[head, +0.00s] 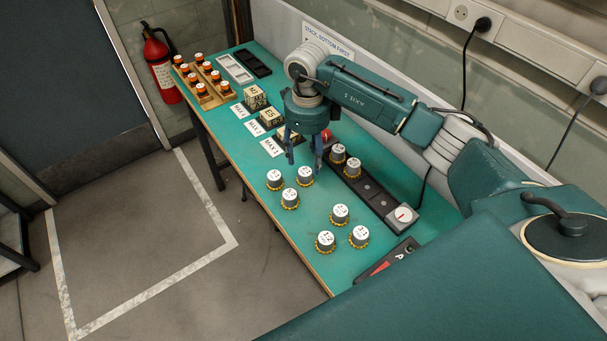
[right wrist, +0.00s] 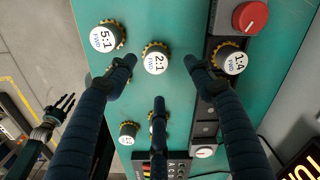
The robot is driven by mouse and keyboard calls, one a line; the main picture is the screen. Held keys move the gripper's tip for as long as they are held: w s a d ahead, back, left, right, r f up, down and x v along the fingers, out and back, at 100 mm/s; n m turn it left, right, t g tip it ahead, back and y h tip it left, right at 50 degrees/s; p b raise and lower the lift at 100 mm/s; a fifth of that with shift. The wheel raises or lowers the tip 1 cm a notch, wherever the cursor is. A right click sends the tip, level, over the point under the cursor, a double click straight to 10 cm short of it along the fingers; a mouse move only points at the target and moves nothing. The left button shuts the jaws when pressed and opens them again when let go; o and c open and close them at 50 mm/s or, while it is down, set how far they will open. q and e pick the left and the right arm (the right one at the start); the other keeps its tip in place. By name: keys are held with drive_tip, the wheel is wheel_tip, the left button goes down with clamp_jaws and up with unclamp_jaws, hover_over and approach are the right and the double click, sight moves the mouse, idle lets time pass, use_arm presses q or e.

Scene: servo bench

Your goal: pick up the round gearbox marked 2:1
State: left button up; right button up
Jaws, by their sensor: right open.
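The round grey gearbox marked 2:1 (right wrist: 156,58), with a yellow toothed base, stands upright on the green bench. In the head view it is the gearbox (head: 305,175) just below my right gripper (head: 303,160). My right gripper points down and is open and empty. In the right wrist view its fingers (right wrist: 160,80) spread around the gearbox, two at the sides and one below. I see no contact. My left gripper (right wrist: 62,106) shows small at the left of the right wrist view, over the floor; its jaw state is unclear. It is outside the head view.
The 5:1 gearbox (right wrist: 106,36) stands close on the left, and the 1:4 gearbox (right wrist: 231,60) sits on the dark rail (head: 373,190) at right. A red knob (right wrist: 250,16) is at the rail's far end. More gearboxes (head: 340,214) stand nearer; block stacks (head: 255,97) are farther off.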

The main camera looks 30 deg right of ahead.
sight(306, 172)
drive_tip(key=shift+f, duration=0.75)
drive_tip(key=shift+f+p, duration=0.3)
drive_tip(key=shift+p, duration=0.15)
drive_tip(key=f, duration=0.1)
drive_tip(key=f+p, duration=0.2)
drive_tip(key=shift+a+f, duration=0.25)
drive_tip(key=shift+f, duration=0.6)
drive_tip(key=c, duration=1.3)
